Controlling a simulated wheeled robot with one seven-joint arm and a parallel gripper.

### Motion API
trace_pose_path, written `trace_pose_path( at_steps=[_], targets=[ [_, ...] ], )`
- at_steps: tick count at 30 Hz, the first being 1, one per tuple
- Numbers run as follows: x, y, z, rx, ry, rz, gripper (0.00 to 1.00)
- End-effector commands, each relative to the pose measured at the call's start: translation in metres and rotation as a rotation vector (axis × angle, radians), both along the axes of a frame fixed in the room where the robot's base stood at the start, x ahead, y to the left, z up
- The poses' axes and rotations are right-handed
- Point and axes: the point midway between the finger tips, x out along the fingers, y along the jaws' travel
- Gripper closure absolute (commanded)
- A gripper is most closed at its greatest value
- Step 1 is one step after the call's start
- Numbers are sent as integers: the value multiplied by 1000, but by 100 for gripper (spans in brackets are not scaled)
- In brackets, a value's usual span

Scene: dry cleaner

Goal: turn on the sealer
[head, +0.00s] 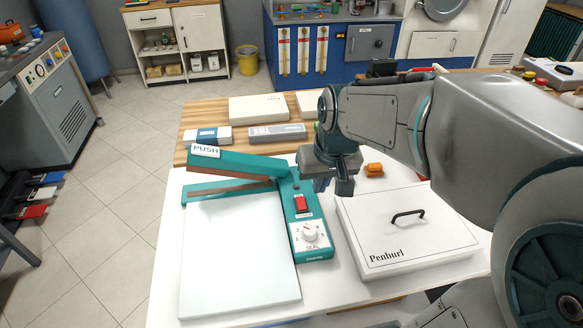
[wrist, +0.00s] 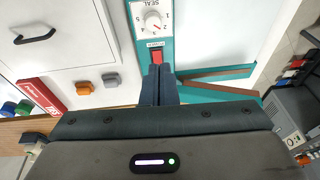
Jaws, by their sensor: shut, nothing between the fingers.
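The sealer (head: 285,205) is a teal bench machine with a raised arm marked PUSH (head: 206,151) and a white sheet-like plate in front of it. Its red power switch (head: 301,203) sits on the right-hand body, above a white SEAL dial (head: 309,234). The red switch (wrist: 156,57) and the dial (wrist: 152,21) also show in the wrist view. My gripper (head: 343,188) is shut and empty, pointing down, to the right of and above the switch in the head view. In the wrist view the fingertips (wrist: 158,70) appear just below the switch; contact cannot be told.
A white lidded box marked Penhurl (head: 405,230) with a black handle stands right of the sealer. A small orange block (head: 374,170) lies behind it. Grey and white boxes (head: 277,132) lie on the wooden strip behind the sealer. Clear floor lies left of the table.

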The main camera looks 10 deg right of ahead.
Motion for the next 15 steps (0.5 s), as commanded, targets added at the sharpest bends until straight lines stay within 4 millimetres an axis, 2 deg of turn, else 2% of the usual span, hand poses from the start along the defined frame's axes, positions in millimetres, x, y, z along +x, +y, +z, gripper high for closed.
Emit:
trace_pose_path(
  at_steps=[1,6,12,15],
  targets=[
    [20,1,-8,0,14,0,100],
    [80,0,-32,-11,34,-6,100],
    [129,0,-61,-42,47,-8,100],
    [142,0,-70,-54,49,-7,100]
  ],
)
